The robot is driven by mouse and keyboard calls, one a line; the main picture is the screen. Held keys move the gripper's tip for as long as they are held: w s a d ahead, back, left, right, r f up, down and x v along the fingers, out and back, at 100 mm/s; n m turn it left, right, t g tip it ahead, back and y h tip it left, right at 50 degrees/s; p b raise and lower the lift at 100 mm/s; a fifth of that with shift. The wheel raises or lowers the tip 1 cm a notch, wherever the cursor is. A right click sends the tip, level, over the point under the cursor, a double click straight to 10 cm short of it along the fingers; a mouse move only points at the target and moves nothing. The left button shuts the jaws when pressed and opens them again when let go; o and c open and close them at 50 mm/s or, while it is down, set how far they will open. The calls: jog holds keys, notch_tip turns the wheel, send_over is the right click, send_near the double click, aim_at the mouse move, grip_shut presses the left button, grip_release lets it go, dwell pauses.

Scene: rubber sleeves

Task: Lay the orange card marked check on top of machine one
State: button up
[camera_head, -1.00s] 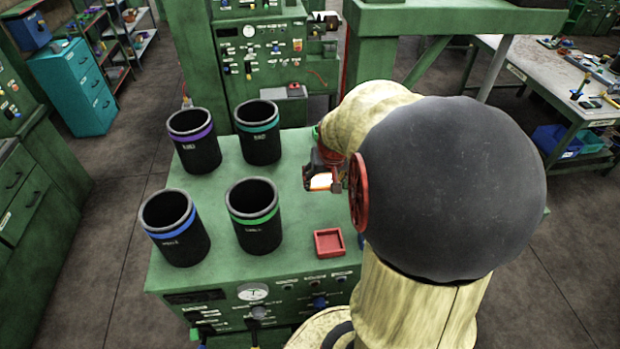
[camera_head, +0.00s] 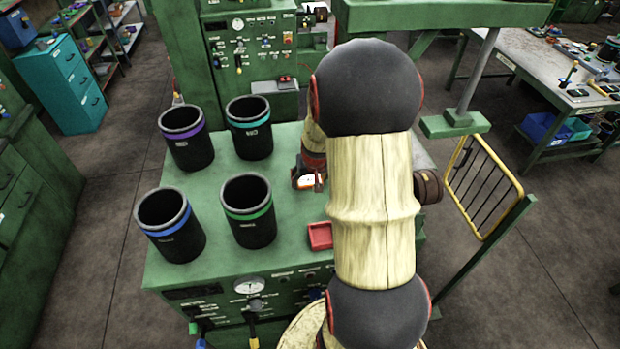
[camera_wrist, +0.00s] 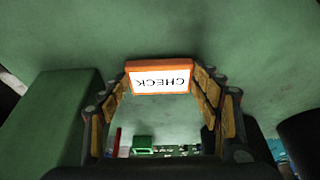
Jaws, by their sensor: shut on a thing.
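The orange card (camera_wrist: 160,64) has a white face that reads CHECK, upside down in the wrist view. My gripper (camera_wrist: 160,84) is shut on it, with a finger at each side of the card. In the head view the card (camera_head: 308,182) shows as a small bright patch in my gripper (camera_head: 308,176), over the right part of a green machine's top (camera_head: 286,215). Its height above that top is hard to tell. No label in view clearly names machine one.
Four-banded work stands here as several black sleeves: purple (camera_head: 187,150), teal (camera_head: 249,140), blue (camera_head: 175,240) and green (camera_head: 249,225). A red tray (camera_head: 320,236) lies near the front right. Another green machine (camera_head: 240,60) stands behind. A yellow-framed barrier (camera_head: 482,190) is at right.

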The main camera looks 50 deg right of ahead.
jog(key=shift+f, duration=0.2)
jog(key=o, duration=1.1)
jog(key=shift+r, duration=0.1)
jog(key=shift+o, duration=0.2)
jog(key=shift+r, duration=0.2)
jog(key=b+v, duration=0.1)
jog(key=v, duration=1.1)
jog(key=shift+f, duration=0.1)
